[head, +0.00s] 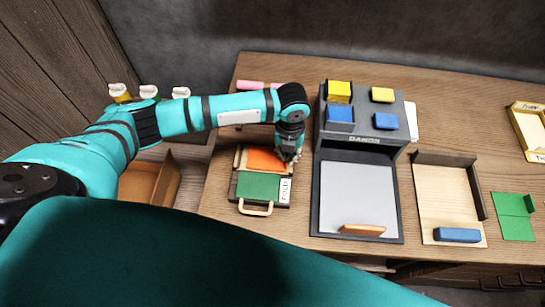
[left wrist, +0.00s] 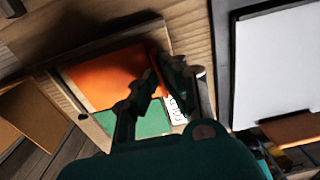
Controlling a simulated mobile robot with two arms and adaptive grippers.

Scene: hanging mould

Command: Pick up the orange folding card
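The orange folding card (head: 264,160) lies on the folding board (head: 240,193), above a green panel (head: 258,187) with a white label reading FOLD. In the left wrist view the orange card (left wrist: 108,75) lies flat, its right end partly hidden by my fingers. My left gripper (head: 289,156) points down at the card's right edge. In the left wrist view the left gripper's fingertips (left wrist: 158,70) are close together over that edge; whether they grip it is unclear. My right gripper is out of view.
Right of the board stands a dark press (head: 361,145) with yellow and blue blocks on top and an orange piece (head: 362,230) at its front. Further right are a wooden tray (head: 444,200) with a blue block (head: 457,235) and a green folded card (head: 515,218). Bottles stand behind my arm.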

